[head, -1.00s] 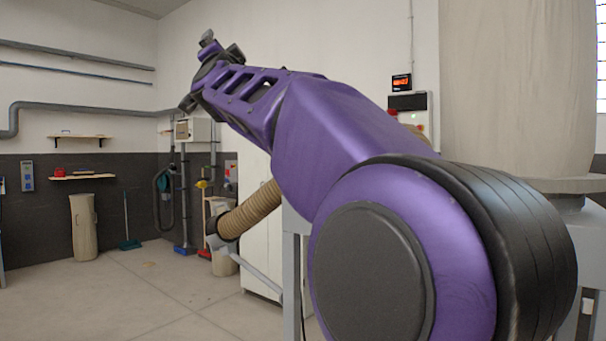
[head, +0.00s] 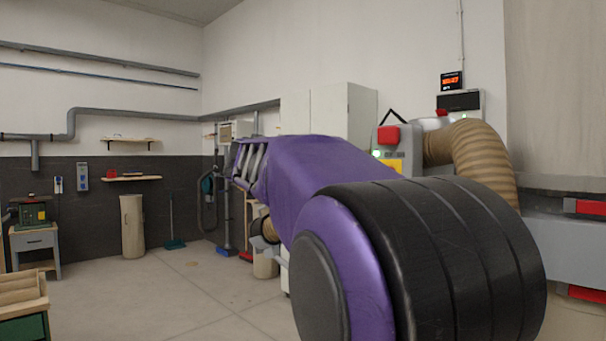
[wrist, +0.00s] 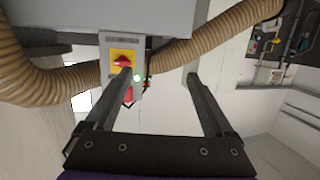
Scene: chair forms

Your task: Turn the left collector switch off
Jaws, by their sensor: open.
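A switch with a red knob (wrist: 123,60) on a yellow plate (wrist: 122,57) sits on a grey box in the wrist view. A lit green lamp (wrist: 139,78) and a red part (wrist: 128,96) are beside it. In the head view, a grey box (head: 398,145) carries a red part (head: 388,135), a lit green lamp (head: 377,153) and part of a yellow plate (head: 391,166); its lower part is hidden by my arm. My gripper (wrist: 159,74) is open and empty. Its left finger overlaps the switch's lower edge in the wrist view; contact cannot be told.
A ribbed tan hose (head: 475,155) runs beside the grey box, and hoses flank the switch in the wrist view. White cabinets (head: 328,112) stand behind. Red parts (head: 590,207) show on grey metalwork at right.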

